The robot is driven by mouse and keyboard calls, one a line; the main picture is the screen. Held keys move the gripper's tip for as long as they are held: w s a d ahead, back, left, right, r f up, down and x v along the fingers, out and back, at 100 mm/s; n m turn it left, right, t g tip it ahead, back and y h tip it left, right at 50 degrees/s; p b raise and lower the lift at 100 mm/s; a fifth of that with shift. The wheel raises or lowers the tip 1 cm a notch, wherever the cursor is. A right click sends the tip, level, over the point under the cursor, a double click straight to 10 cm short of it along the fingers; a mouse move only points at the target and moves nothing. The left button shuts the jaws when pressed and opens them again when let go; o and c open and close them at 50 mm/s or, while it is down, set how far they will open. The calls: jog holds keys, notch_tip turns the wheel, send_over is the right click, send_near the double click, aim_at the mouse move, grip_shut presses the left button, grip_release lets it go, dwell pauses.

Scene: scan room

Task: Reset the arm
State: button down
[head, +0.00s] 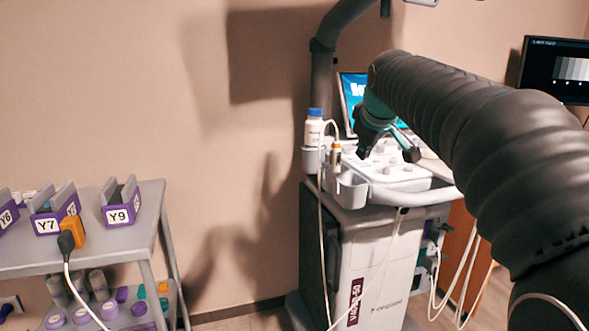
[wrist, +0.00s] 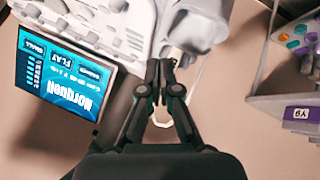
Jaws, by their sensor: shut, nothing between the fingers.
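My arm (head: 470,130), in a black ribbed sleeve, reaches in from the right of the head view. It extends over the control panel of the ultrasound cart (head: 365,255). In the wrist view my gripper (wrist: 160,68) is shut, its black fingertips together with nothing between them. The cart's panel and its lit screen (wrist: 62,75) lie to the left of the fingers in that view. In the head view the arm's end hides part of the screen and panel, and the fingertips are hard to make out.
A bottle with a blue cap (head: 314,128) and a small yellowish bottle (head: 336,155) stand in holders at the cart's left side. A grey trolley (head: 150,215) with purple labelled holders stands at left. A dark monitor (head: 555,70) is at right. Cables hang from the cart.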

jog(key=s+f+m+g, duration=0.1)
jog(key=s+f+m, duration=0.1)
jog(key=s+f, duration=0.6)
jog(key=s+f+m+g, duration=0.1)
jog(key=s+f+m, duration=0.2)
jog(key=s+f, duration=0.5)
jog(key=s+f+m+g, duration=0.1)
jog(key=s+f, duration=0.7)
jog(key=s, duration=1)
jog(key=shift+d+m, duration=0.3)
jog(key=shift+m, duration=0.5)
